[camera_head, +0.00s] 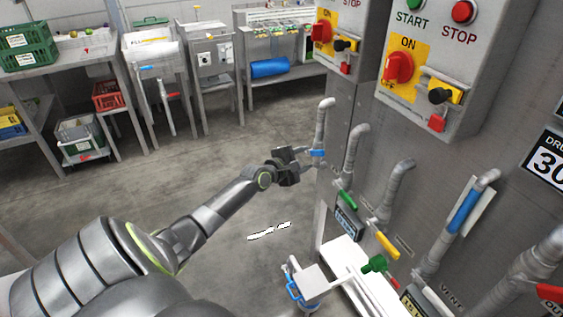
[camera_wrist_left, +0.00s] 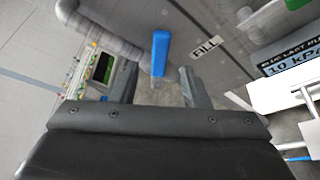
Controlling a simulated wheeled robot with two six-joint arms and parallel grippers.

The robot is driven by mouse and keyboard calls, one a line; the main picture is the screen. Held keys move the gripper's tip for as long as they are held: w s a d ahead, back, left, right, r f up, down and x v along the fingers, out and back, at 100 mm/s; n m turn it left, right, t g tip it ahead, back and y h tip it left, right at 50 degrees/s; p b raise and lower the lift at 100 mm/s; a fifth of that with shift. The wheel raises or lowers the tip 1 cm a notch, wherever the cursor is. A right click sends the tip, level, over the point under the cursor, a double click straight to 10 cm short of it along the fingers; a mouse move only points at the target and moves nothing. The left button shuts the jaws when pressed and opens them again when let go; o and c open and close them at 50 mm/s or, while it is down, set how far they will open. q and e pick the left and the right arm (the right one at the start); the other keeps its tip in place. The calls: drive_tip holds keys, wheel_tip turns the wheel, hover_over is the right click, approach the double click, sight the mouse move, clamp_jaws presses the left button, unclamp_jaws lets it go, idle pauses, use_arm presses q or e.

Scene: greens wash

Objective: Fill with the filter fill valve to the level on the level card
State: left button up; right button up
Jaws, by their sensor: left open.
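A short blue valve handle (camera_head: 318,153) sits on the grey pipe at the left edge of the cabinet front. In the left wrist view the blue handle (camera_wrist_left: 160,52) stands beyond my fingertips, near a label reading FILL (camera_wrist_left: 207,48). My left gripper (camera_head: 297,161) is open and close to this handle; the handle lies roughly in line with the gap between the fingers (camera_wrist_left: 158,88). I cannot tell whether they touch. A blue strip (camera_head: 463,212) with a white backing shows on a pipe farther right. I cannot make out a level card. My right gripper is out of view.
Right of the handle are a green handle (camera_head: 347,199), a yellow handle (camera_head: 387,245), a green knob (camera_head: 375,264) and several grey pipes. A control box (camera_head: 440,100) with a red switch is above.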

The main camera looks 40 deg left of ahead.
use_arm(q)
drive_tip(key=p+v, duration=0.3)
drive_tip(key=v, duration=0.7)
drive_tip(key=shift+s, duration=0.15)
drive_tip(key=s+f+m+g+y, duration=0.1)
drive_tip(key=s+f+m+g, duration=0.15)
drive_tip(key=s+f, duration=0.6)
drive_tip(key=s+f+m+g+y, duration=0.15)
drive_tip(key=s+f+m, duration=0.25)
drive_tip(key=f, duration=0.9)
drive_tip(key=s+f+m+g+y, duration=0.1)
drive_tip(key=s+f+m+g, duration=0.25)
drive_tip(key=s+f, duration=0.45)
drive_tip(key=s+d+f+m+g, duration=0.2)
drive_tip(key=s+d+f+m, duration=0.2)
drive_tip(key=s, duration=0.4)
drive_tip(key=s+d+f+m+g+h, duration=0.1)
drive_tip(key=s+d+f+m+g, duration=0.1)
drive_tip(key=s+d+f+m, duration=0.3)
drive_tip(key=s+d+f+m+g, duration=0.2)
drive_tip(key=s+d+f+m, duration=0.2)
drive_tip(key=s+f, duration=0.5)
drive_tip(key=s+d, duration=0.2)
drive_tip(key=s, duration=0.1)
drive_tip(key=shift+s+g, duration=0.3)
drive_tip(key=shift+g, duration=0.05)
drive_tip(key=shift+a+h, duration=0.1)
drive_tip(key=shift+h, duration=0.15)
idle(0.8)
